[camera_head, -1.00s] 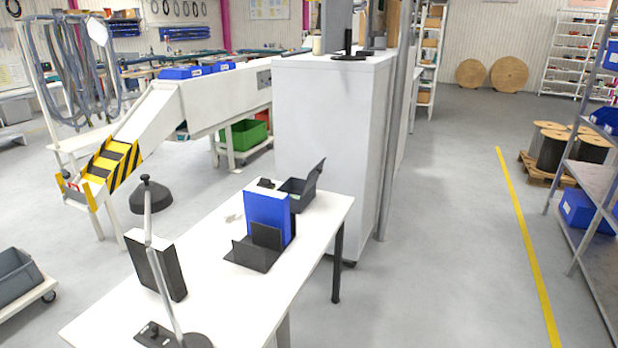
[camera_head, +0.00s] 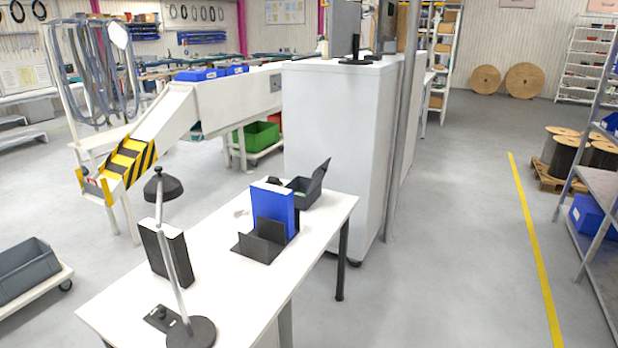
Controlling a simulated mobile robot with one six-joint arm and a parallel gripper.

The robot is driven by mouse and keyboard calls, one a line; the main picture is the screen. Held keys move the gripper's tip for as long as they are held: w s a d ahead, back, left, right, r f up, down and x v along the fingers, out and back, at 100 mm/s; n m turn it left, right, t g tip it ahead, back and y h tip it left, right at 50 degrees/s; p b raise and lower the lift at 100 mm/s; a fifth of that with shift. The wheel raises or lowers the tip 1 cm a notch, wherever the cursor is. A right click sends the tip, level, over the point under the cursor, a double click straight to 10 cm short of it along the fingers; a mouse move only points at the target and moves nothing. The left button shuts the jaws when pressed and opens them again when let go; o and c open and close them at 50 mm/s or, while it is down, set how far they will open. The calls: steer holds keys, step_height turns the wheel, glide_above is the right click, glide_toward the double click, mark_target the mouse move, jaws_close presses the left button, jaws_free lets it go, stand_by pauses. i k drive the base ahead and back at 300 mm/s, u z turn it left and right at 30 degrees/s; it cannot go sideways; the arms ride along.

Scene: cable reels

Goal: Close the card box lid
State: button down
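A small dark grey box (camera_head: 302,193) stands on the white table (camera_head: 226,283), near its far right corner. Its lid (camera_head: 320,172) is open and tilts up on the right side. This looks like the card box; part of it is hidden behind the blue binder. Something light, too small to tell, shows inside it. My gripper is not in view.
A blue binder (camera_head: 275,200) stands in a black bookend (camera_head: 262,241) in front of the box. A black-and-white binder (camera_head: 166,253) and a desk lamp (camera_head: 172,262) stand on the nearer part. A white cabinet (camera_head: 335,150) rises behind the table.

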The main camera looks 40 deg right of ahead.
mark_target(319, 174)
steer(key=u, duration=0.45)
steer(key=k, duration=0.9)
steer(key=z, duration=1.6)
steer(key=i, duration=1)
steer(key=u, duration=0.15)
